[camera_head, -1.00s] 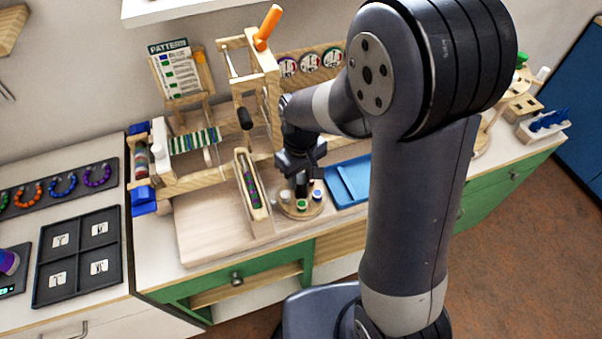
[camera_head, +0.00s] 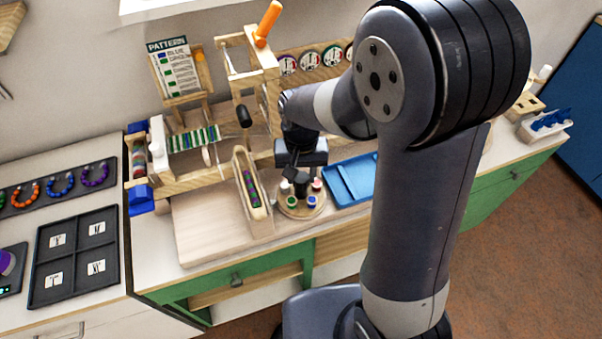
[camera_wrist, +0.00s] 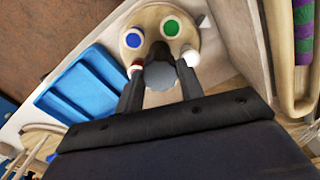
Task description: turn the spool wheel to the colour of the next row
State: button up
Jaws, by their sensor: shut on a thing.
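The spool wheel (camera_head: 302,213) is a round wooden disc on the counter. It carries a green spool (camera_head: 292,202), a blue spool (camera_head: 312,202), a red spool (camera_head: 317,185) and a white spool (camera_head: 284,187). My gripper (camera_head: 301,184) points down over its middle. In the wrist view, my gripper (camera_wrist: 160,72) is shut on the grey round knob (camera_wrist: 160,76) at the wheel's centre. The green spool (camera_wrist: 170,27) and blue spool (camera_wrist: 133,39) lie beyond the fingertips. The red spool (camera_wrist: 136,68) is partly hidden by a finger. The pattern card (camera_head: 174,68) stands behind, its rows too small to read surely.
The wooden loom (camera_head: 170,183) with a striped woven strip (camera_head: 193,138) is left of the wheel. A long wooden shuttle (camera_head: 252,182) lies close beside the wheel. A blue tray (camera_head: 351,181) is close on the right. A dark compartment tray (camera_head: 75,257) is far left.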

jog(key=m, duration=0.3)
jog(key=shift+m, duration=0.4)
jog(key=shift+m+b, duration=0.4)
jog(key=shift+m, duration=1.3)
jog(key=o, duration=1)
jog(key=shift+r, duration=0.15)
notch_tip(320, 180, up, 11)
jog(key=shift+f, duration=0.2)
